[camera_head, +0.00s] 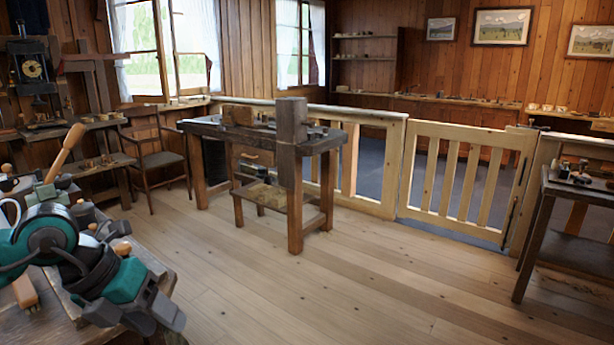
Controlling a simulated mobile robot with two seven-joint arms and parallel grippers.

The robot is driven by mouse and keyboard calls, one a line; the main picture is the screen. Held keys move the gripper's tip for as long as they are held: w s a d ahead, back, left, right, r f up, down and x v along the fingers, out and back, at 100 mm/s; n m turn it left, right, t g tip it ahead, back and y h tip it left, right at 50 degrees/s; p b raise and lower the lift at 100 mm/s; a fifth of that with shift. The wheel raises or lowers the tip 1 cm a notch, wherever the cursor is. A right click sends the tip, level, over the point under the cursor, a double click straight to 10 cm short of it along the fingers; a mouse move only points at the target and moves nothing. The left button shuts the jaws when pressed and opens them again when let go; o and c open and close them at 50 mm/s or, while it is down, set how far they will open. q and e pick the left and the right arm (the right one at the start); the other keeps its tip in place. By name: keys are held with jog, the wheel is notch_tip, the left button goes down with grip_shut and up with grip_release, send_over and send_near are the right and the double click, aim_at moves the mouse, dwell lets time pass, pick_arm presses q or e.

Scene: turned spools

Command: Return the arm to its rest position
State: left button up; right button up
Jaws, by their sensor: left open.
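My left arm, teal and dark grey, comes in at the lower left over the near workbench (45,325). Its left gripper (138,313) hangs over the bench's right edge. It is open, with two dark fingers apart and nothing visible between them. The arm hides much of the bench top. My right gripper is not in view. I cannot make out any turned spool for certain.
Tools, including a wooden handle (65,152), and a white mug (10,210) crowd the near bench. A dark workbench (255,135) stands mid-room, a chair (155,158) behind left. A wooden gate (465,178) is at the back and a side table (580,190) at right. The floor (360,290) between is clear.

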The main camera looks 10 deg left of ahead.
pick_arm(q)
jog(key=w+d+r+n+t+h+p, duration=0.1)
jog(key=d+r+n+t+h+p, duration=0.1)
jog(key=d+n+t+h, duration=0.85)
notch_tip(320, 180, down, 12)
jog(key=f+n+t+y+p, duration=0.1)
jog(key=n+t+y+p, duration=0.1)
jog(key=n+y, duration=1.05)
jog(key=s+f+n+g, duration=0.5)
jog(key=s+f+n, duration=0.4)
jog(key=s+f, duration=0.1)
jog(key=shift+d+f, duration=0.35)
jog(key=shift+f, duration=0.2)
jog(key=shift+c, duration=0.9)
jog(key=shift+a+n, duration=0.15)
jog(key=shift+n, duration=0.15)
jog(key=shift+c, duration=0.2)
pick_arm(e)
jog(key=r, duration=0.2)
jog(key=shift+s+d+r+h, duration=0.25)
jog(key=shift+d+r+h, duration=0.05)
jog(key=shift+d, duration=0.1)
